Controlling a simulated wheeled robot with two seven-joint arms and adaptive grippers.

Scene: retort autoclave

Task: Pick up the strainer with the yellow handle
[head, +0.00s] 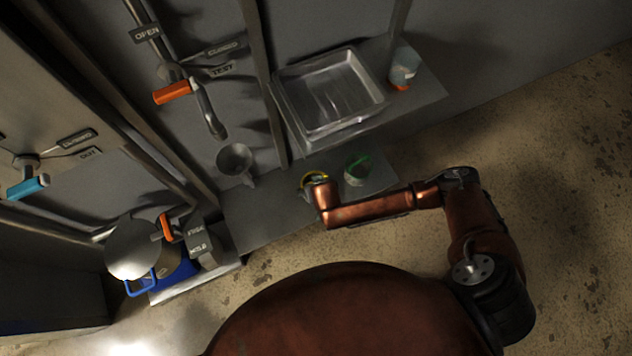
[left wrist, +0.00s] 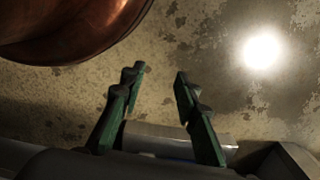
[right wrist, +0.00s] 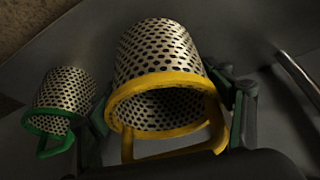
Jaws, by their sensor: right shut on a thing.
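The perforated metal strainer with the yellow rim and handle (right wrist: 160,60) fills the middle of the right wrist view. My right gripper (right wrist: 163,98) has a finger on each side of it and is shut on it. In the head view only part of its yellow rim (head: 313,176) shows beside the end of my right arm, over the low grey shelf. Whether it touches the shelf I cannot tell. My left gripper (left wrist: 158,85) is open and empty, with bare floor behind its fingers; it is not visible in the head view.
A smaller green-rimmed strainer (right wrist: 67,95) stands close left of my right gripper; it also shows in the head view (head: 357,170). A funnel (head: 235,160), pipes and an orange-handled valve (head: 173,92) are left.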

